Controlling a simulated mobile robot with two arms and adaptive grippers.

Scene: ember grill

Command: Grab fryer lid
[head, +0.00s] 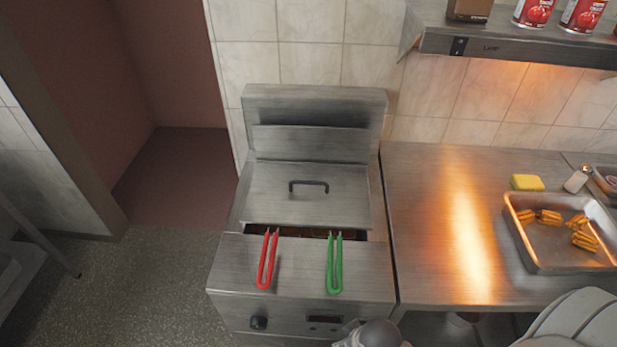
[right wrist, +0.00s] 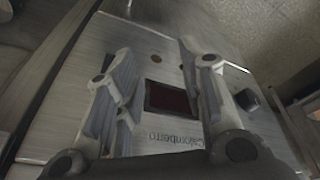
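The fryer lid (head: 325,208) is a flat steel plate with a dark bar handle (head: 309,186). It lies on the fryer (head: 228,265), covering most of the well, with a strip of the well open at the front. In the right wrist view, my right gripper (right wrist: 160,62) is open and empty, in front of the fryer's control panel, with the dark display (right wrist: 172,98) between its fingers. In the head view, part of it shows at the bottom edge, below and in front of the lid. My left gripper is not in view.
Red (head: 266,262) and green (head: 334,265) basket handles stick out in front of the lid. A steel counter (head: 430,220) on the right holds a tray (head: 535,262) of food, a yellow sponge (head: 527,183) and a shaker (head: 577,179). A lamp shelf (head: 500,47) hangs above the counter.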

